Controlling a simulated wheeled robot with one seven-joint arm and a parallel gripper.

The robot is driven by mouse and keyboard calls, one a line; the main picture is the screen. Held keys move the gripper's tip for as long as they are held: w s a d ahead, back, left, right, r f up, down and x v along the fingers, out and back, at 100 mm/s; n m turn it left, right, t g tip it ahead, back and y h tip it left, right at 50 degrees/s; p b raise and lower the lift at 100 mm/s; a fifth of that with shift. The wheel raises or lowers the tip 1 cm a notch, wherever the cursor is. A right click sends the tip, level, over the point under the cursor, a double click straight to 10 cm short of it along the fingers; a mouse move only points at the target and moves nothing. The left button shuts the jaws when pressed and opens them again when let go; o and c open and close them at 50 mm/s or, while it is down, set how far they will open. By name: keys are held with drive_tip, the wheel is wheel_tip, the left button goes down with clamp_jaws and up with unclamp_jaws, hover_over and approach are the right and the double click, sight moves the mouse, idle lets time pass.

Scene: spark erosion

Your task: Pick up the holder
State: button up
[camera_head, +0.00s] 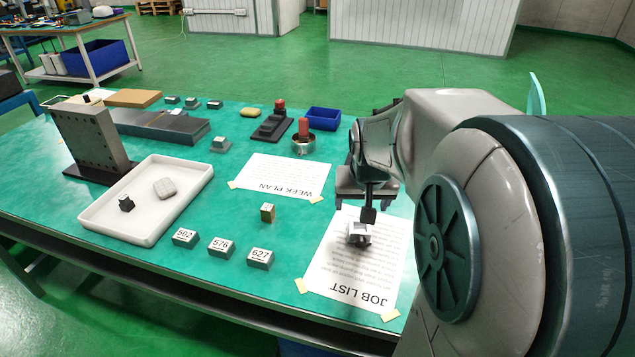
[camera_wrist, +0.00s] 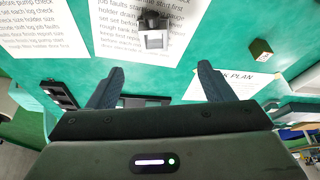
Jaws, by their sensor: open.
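A small silver-grey block, seemingly the holder (camera_head: 357,236), rests on the job list sheet (camera_head: 345,270). In the wrist view the holder (camera_wrist: 154,40) shows a pale square body with a dark knob at its upper side, near the top middle. My gripper (camera_head: 368,218) is just above and behind it in the head view, pointing down, and partly overlaps it. In the wrist view the fingers of my gripper (camera_wrist: 160,68) are apart, with nothing between them. The holder lies beyond the fingertips, roughly centred between them.
Labelled blocks, 502 (camera_head: 186,237), 576 (camera_head: 221,247) and 627 (camera_head: 260,259), stand left of the sheet. A small tan block (camera_head: 267,213) is nearby. A white tray (camera_head: 95,221) holds two small pieces. A blue bin (camera_head: 323,118) and red-topped fixture (camera_head: 272,125) stand farther back.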

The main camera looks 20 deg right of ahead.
drive_tip(key=w+d+f, duration=0.1)
drive_tip(key=d, duration=0.1)
approach(359, 229)
drive_tip(key=shift+w+f+b, duration=0.2)
drive_tip(key=shift+w+b, duration=0.1)
drive_tip(key=shift+b, duration=0.15)
drive_tip(key=x, duration=0.5)
drive_tip(key=shift+s+f, duration=0.2)
drive_tip(key=shift+s, duration=0.15)
drive_tip(key=shift+w+d+f+b, duration=0.1)
drive_tip(key=shift+w+f+b, duration=0.15)
drive_tip(key=shift+f, duration=0.25)
drive_tip(key=c, duration=1.2)
drive_tip(key=shift+r, duration=0.1)
drive_tip(key=shift+r, duration=0.1)
